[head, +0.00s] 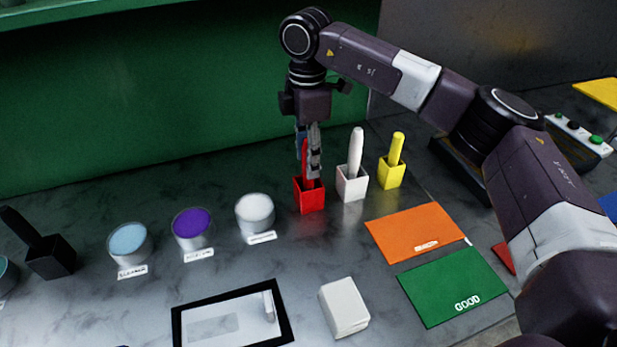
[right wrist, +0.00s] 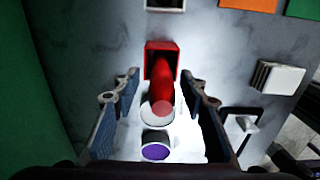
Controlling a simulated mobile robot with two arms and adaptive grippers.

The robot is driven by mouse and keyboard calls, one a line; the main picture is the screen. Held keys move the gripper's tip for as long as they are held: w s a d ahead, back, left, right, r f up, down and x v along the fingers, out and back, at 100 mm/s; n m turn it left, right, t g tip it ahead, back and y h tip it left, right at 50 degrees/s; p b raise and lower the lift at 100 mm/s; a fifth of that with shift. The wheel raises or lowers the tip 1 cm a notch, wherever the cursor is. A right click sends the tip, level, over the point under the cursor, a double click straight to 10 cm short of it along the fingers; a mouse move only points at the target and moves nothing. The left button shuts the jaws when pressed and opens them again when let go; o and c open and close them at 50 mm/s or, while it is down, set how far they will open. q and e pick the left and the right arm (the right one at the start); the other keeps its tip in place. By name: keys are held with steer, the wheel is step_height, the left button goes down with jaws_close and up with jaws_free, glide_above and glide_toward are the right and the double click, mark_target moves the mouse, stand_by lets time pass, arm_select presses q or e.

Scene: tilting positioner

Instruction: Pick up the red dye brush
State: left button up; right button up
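The red dye brush (head: 305,158) stands in a small red holder (head: 311,198) on the dark table in the head view. In the right wrist view the brush (right wrist: 162,88) rises from the red holder (right wrist: 158,50) toward the camera. My right gripper (head: 309,172) points down over the holder. In the right wrist view its two fingers (right wrist: 161,88) are spread, one on each side of the brush, with gaps visible between. The gripper partly hides the brush in the head view. My left gripper is not in view.
A white brush (head: 355,153) and a yellow brush (head: 396,150) stand in holders close to the right. Bowls of white (head: 254,210), purple (head: 192,225) and pale blue (head: 128,240) stand left. A white block (head: 344,307) lies in front. A green wall (head: 180,90) rises behind.

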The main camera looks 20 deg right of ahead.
steer(key=shift+f+p, duration=0.5)
steer(key=shift+f, duration=1.5)
jaws_close()
